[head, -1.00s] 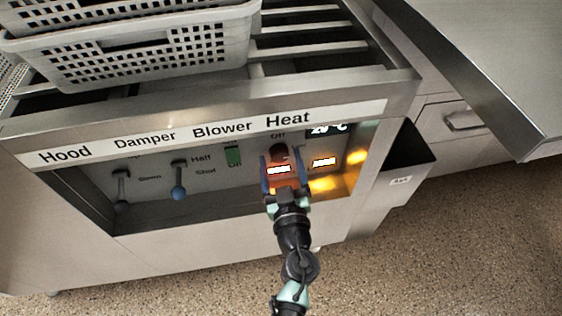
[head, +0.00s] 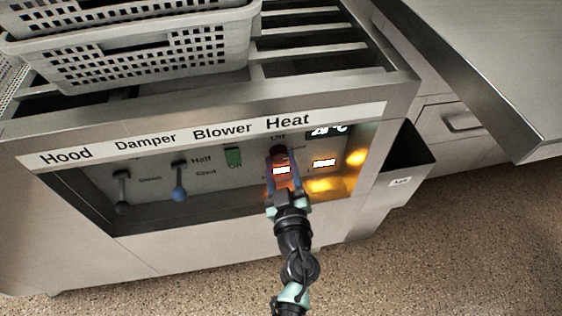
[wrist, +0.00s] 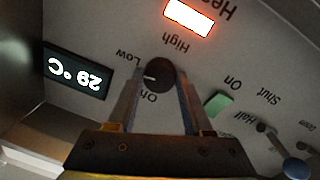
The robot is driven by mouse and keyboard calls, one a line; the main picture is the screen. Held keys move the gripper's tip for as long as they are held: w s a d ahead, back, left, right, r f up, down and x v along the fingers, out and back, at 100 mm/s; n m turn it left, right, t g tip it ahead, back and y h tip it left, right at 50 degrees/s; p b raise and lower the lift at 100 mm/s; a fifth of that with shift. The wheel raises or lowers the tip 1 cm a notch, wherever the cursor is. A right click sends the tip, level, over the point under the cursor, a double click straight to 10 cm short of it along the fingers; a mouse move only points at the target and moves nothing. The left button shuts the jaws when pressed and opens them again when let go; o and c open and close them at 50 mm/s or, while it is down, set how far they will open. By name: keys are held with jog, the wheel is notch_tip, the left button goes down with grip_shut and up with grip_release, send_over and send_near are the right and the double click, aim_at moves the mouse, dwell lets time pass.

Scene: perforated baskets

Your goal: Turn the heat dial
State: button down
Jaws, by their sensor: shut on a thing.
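The heat dial (head: 279,153) is a dark round knob under the "Heat" label on the recessed panel. In the wrist view, upside down, the dial (wrist: 160,73) has a white mark pointing left, between "Off" and "Low"; "High" is printed on its far side. My gripper (head: 280,161) reaches the panel from the front. In the wrist view my gripper (wrist: 160,80) has one finger on each side of the dial and is shut on it. The fingers partly hide the panel beside the dial.
A lit temperature display (wrist: 76,73) reads 29 °C beside the dial. The green blower switch (head: 233,156), blue damper lever (head: 178,184) and hood lever (head: 121,190) are to the left. Perforated baskets (head: 130,50) stand on the rack above. A dark bin (head: 405,160) is at the right.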

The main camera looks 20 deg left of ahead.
jog(key=n, duration=0.8)
jog(key=shift+d+y, duration=0.1)
jog(key=shift+y, duration=0.2)
jog(key=n, duration=0.5)
jog(key=shift+n+y+b, duration=0.3)
jog(key=shift+n, duration=1.7)
jog(key=shift+c, duration=1.6)
grip_release()
jog(key=p+v, duration=0.2)
jog(key=v, duration=1.1)
jog(key=shift+p, duration=0.35)
